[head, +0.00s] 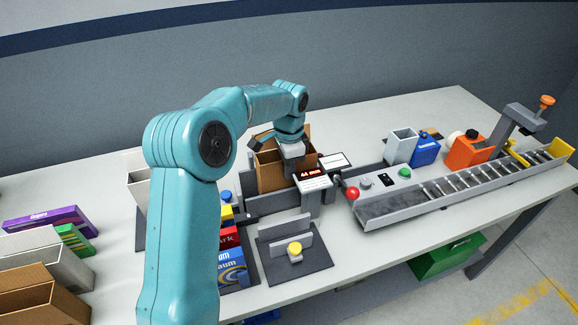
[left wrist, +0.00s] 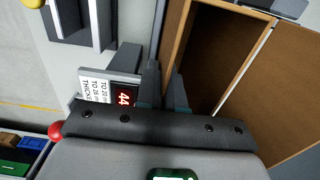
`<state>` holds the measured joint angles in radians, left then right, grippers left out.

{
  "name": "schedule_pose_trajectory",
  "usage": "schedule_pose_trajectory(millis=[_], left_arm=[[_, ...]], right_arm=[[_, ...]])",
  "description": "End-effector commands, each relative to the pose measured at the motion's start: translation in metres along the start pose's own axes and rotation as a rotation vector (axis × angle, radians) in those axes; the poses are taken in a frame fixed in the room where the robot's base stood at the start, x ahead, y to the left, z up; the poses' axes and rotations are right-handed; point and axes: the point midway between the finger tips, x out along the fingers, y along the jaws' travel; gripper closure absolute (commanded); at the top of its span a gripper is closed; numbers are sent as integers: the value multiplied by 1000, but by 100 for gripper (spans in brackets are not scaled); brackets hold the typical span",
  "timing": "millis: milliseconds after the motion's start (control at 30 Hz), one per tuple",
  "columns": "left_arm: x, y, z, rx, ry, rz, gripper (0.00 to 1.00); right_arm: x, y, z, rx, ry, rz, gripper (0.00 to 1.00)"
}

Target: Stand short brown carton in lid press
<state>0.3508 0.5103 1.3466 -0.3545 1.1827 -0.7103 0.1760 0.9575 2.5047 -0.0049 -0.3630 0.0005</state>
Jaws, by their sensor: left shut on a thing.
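An open-topped brown carton (head: 270,172) stands upright at the grey fixture with a red-digit display (head: 310,175), near the middle of the table. My left gripper (head: 291,150) is above the carton's right side. In the left wrist view my left gripper (left wrist: 165,90) is shut on one wall of the carton (left wrist: 222,60), with a finger on each side; the opening faces the camera. The display (left wrist: 123,95) is just left of the fingers there. The carton's base is partly hidden by the fixture, so I cannot tell whether it touches down. My right gripper is not in view.
A roller conveyor (head: 470,185) runs right, with an orange-knobbed post (head: 520,118) behind its far end. A red knob (head: 352,193) is close by. Several boxes lie at the left, including brown cartons (head: 45,300).

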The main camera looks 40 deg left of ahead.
Motion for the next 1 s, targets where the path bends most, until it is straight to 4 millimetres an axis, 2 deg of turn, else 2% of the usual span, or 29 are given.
schedule_pose_trajectory(millis=[600,1000], left_arm=[[25,0,0,0,1,-1,100],[25,0,0,0,0,-1,100]], right_arm=[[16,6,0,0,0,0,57],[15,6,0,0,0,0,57]])
